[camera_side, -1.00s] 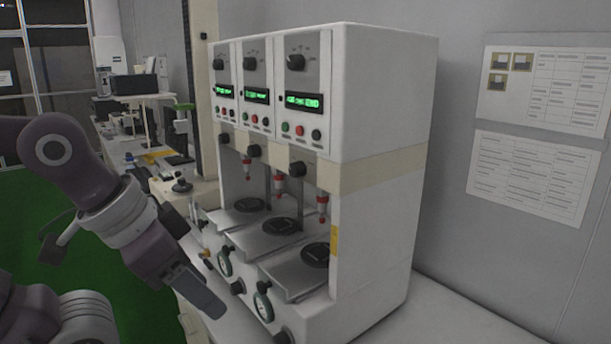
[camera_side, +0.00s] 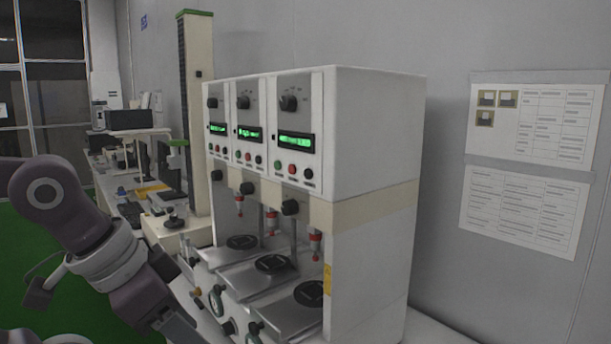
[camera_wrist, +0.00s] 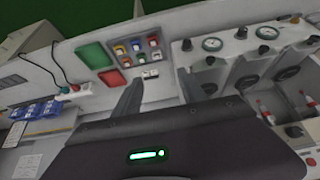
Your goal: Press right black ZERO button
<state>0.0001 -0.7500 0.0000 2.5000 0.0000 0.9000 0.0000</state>
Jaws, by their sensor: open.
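A white three-station test machine (camera_side: 370,150) stands in the middle of the side view. Its right panel has a lit green display, with a green, a red and a black button in a row beneath it. The right black button (camera_side: 308,173) is the rightmost of that row. My gripper (camera_side: 180,328) is at the lower edge of the side view, left of and below the panel, well apart from the buttons; its tips are cut off or unclear there. In the wrist view a finger (camera_wrist: 128,98) shows with nothing held. I cannot make out the black button in the wrist view.
Three metal platforms with black discs, such as the right one (camera_side: 308,292), jut from the machine below red-tipped plungers. Dial gauges (camera_wrist: 212,44) and knobs line its front. A bench (camera_side: 150,205) with equipment stands behind left. Papers (camera_side: 530,120) hang on the right wall.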

